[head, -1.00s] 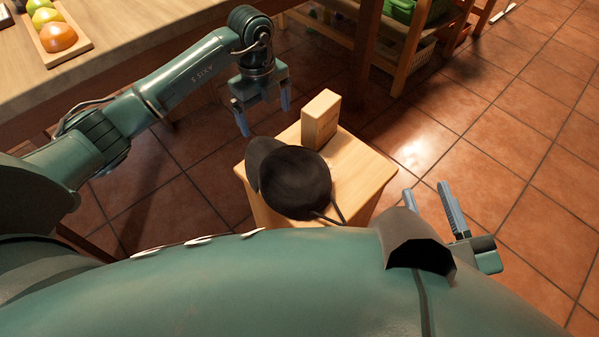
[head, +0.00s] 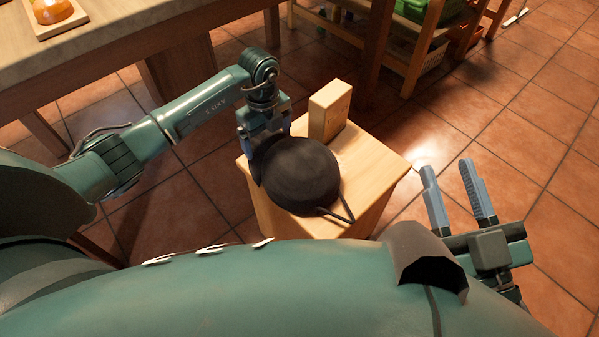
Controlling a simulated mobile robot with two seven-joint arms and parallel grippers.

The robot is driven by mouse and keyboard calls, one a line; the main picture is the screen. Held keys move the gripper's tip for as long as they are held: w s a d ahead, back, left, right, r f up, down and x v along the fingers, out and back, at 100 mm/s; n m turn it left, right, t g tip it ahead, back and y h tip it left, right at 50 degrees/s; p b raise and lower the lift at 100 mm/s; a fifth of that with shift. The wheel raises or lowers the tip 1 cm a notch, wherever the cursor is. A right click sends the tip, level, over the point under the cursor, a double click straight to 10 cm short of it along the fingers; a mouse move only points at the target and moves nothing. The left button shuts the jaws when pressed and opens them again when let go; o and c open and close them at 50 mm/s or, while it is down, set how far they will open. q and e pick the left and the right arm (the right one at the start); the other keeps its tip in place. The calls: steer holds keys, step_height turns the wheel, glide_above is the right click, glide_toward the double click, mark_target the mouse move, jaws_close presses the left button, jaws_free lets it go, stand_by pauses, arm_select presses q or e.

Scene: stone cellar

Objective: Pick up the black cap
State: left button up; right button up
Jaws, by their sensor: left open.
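The black cap (head: 302,176) lies crown up on a small wooden stand (head: 368,178), its strap loop hanging toward the front right. I cannot tell whether the fingers touch the cap. My right gripper (head: 459,193) is open and empty, out over the floor to the right of the stand.
A wooden block (head: 329,110) stands upright on the stand, just behind the cap. A long wooden table (head: 120,45) with a fruit tray (head: 62,22) is at the upper left. A wooden shelf (head: 415,60) with green crates is behind. Tiled floor is clear at right.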

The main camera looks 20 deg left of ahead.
arm_select(q)
steer(key=shift+f, duration=0.5)
steer(key=shift+r, duration=0.1)
steer(key=shift+c, duration=0.5)
steer(key=c, duration=1)
